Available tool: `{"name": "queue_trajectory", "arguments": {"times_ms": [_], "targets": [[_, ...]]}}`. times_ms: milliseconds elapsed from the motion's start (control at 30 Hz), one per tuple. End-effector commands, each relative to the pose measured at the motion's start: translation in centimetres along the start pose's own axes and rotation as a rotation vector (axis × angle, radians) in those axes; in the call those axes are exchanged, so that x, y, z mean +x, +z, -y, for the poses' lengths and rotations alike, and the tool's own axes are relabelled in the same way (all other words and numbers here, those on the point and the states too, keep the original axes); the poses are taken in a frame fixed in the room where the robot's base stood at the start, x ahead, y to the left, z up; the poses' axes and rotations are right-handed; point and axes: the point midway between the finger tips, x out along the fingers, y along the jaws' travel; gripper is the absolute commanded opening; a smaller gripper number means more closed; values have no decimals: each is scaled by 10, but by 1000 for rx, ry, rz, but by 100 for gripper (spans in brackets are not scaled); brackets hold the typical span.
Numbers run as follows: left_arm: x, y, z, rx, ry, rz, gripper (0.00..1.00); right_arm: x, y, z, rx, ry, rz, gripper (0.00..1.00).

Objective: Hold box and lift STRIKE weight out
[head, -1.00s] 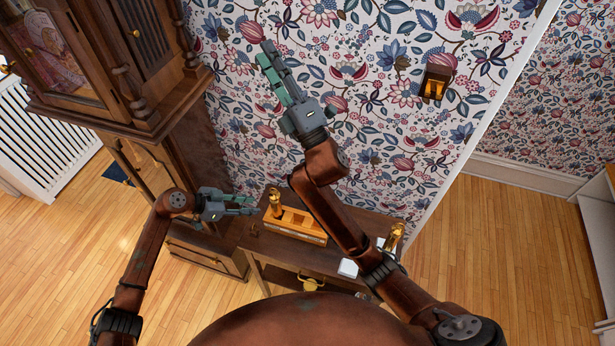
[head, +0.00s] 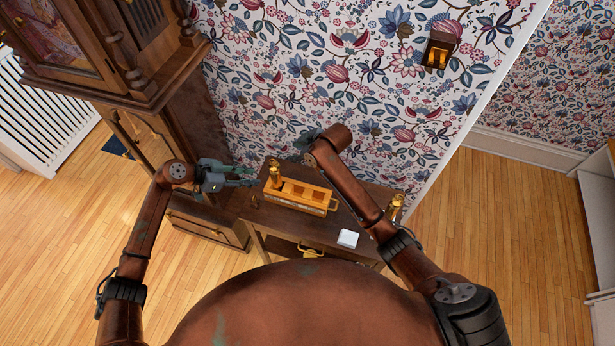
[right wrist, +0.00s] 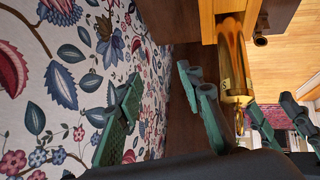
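In the right wrist view the weight (right wrist: 233,60) shows large, with a small marking and a hook, beside the box's wood (right wrist: 226,7). My left gripper (head: 252,178) is open, just left of the box and apart from it. My right gripper (right wrist: 160,105) is open and empty, with the weight beyond one finger; in the head view my wrist mostly hides it.
Another brass weight (head: 396,206) stands at the table's right, partly behind my right arm. A white block (head: 348,238) lies near the front edge. The tall clock case (head: 185,140) is close on the left. The patterned wall (head: 370,110) is behind, with a small bracket (head: 437,52).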

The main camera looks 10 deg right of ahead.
Motion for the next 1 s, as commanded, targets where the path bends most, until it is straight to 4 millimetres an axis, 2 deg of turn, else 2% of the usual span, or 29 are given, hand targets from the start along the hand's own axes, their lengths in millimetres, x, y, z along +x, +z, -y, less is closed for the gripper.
{"name": "queue_trajectory", "arguments": {"times_ms": [33,100,200,300,467,800,1000], "targets": [[0,0,0,0,0,0,29,3,19,12,15,-53,50,35],[0,0,0,0,0,0,29,5,41,28,31,-125,112,35],[0,0,0,0,0,0,29,4,64,46,46,-204,176,35],[0,0,0,0,0,0,29,3,77,57,54,-252,215,35],[0,0,0,0,0,0,29,9,85,65,57,-277,235,35],[0,0,0,0,0,0,29,55,95,79,57,-276,233,35],[0,0,0,0,0,0,29,72,99,83,55,-273,233,35]]}}
